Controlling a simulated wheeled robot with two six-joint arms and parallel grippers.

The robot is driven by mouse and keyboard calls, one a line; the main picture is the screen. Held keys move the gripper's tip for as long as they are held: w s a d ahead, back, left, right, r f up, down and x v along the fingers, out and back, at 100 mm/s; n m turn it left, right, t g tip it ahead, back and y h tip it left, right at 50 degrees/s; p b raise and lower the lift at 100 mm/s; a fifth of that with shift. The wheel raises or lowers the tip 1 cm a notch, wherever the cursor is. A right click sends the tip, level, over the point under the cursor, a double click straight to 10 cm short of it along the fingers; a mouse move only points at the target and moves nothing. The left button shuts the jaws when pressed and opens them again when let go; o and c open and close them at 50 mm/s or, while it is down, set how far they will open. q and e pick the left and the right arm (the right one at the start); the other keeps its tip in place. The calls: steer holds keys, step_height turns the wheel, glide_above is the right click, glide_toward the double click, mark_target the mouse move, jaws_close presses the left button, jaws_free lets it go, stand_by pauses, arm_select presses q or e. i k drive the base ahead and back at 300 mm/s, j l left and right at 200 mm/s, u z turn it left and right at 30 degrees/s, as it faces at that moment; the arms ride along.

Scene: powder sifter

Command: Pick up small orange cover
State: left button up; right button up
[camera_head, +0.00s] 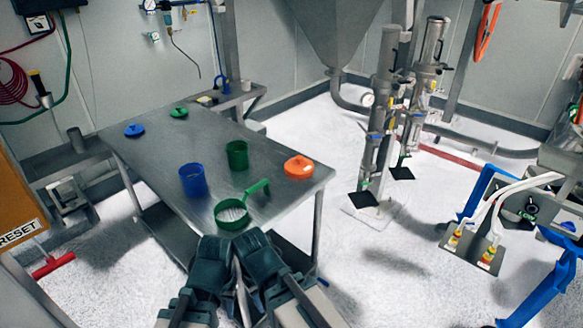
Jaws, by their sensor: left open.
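The small orange cover (299,168) lies on the metal table (262,195), near its right edge. It is a round lid with a raised knob on top, and nothing touches it. My left gripper (233,272) is low in the picture, in front of the table's near edge and left of the cover. It is open and apart from the cover, with no object seen in it. My right arm shows beside it at the bottom, and its fingertips cannot be made out.
A green sieve with a handle (234,215), a blue cup (193,181) and a green cup (237,155) stand left of the cover. A blue lid (134,130) and a green lid (179,113) lie at the far end.

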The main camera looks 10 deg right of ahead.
mark_target(298, 166)
steer(key=u, duration=0.45)
steer(key=l+u, duration=0.4)
steer(key=k+l+u, duration=0.1)
steer(key=l+u, duration=0.3)
steer(key=k+l, duration=0.1)
steer(key=l, duration=0.3)
steer(key=k+l+u, duration=0.15)
steer(key=l, duration=0.65)
steer(key=k+l+u, duration=0.1)
steer(key=l, duration=0.3)
steer(key=k+l+u, duration=0.1)
steer(key=l, duration=0.3)
steer(key=k, duration=0.1)
